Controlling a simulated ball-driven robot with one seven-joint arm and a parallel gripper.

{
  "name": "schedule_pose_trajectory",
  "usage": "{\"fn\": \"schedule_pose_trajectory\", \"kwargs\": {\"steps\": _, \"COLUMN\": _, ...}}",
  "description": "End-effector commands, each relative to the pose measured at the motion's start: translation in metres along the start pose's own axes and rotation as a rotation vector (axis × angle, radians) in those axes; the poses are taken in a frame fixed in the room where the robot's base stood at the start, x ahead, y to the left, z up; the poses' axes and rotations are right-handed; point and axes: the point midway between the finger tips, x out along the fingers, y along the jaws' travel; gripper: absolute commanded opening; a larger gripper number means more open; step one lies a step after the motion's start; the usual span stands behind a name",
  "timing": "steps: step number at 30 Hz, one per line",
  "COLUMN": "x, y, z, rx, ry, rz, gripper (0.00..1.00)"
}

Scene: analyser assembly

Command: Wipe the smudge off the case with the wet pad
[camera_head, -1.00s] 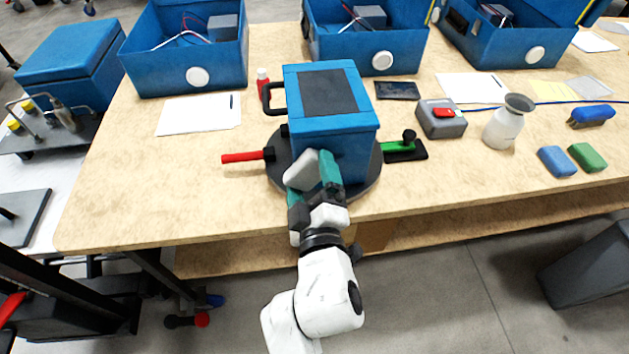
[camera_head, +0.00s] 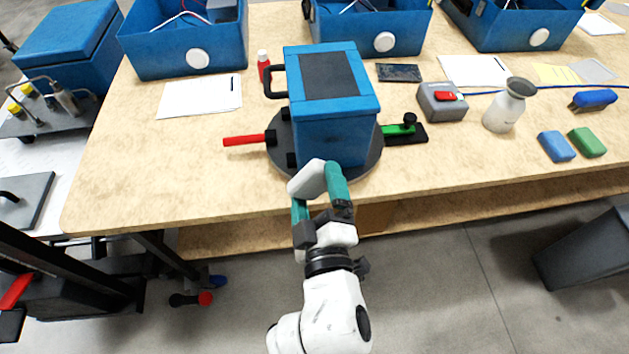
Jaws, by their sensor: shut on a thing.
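The blue case (camera_head: 333,138) with a dark top panel and black side handle stands upright on a dark round turntable (camera_head: 374,165) near the table's front edge. My gripper (camera_head: 318,188) has teal fingers and is shut on a pale grey-white pad (camera_head: 308,180). The pad is at the lower front of the case, on its near side. I cannot tell whether it touches the case. No smudge shows on the visible faces; the pad and fingers hide part of the lower front.
A red handle (camera_head: 245,140) sticks out left of the turntable and a green lever (camera_head: 398,130) right. A white bottle (camera_head: 505,108), blue block (camera_head: 556,146) and green block (camera_head: 587,142) stand farther right. Blue bins (camera_head: 185,55) line the back. The table's front left is clear.

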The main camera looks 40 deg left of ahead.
Motion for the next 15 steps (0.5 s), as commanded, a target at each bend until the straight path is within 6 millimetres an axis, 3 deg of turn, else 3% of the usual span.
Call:
{"fn": "schedule_pose_trajectory", "kwargs": {"steps": 8, "x": -0.001, "y": 0.000, "z": 0.000, "rx": 0.000, "ry": 0.000, "rz": 0.000, "gripper": 0.68}}
{"fn": "schedule_pose_trajectory", "kwargs": {"steps": 15, "x": -0.017, "y": -0.001, "z": 0.000, "rx": 0.000, "ry": -0.001, "rz": -0.002, "gripper": 0.68}}
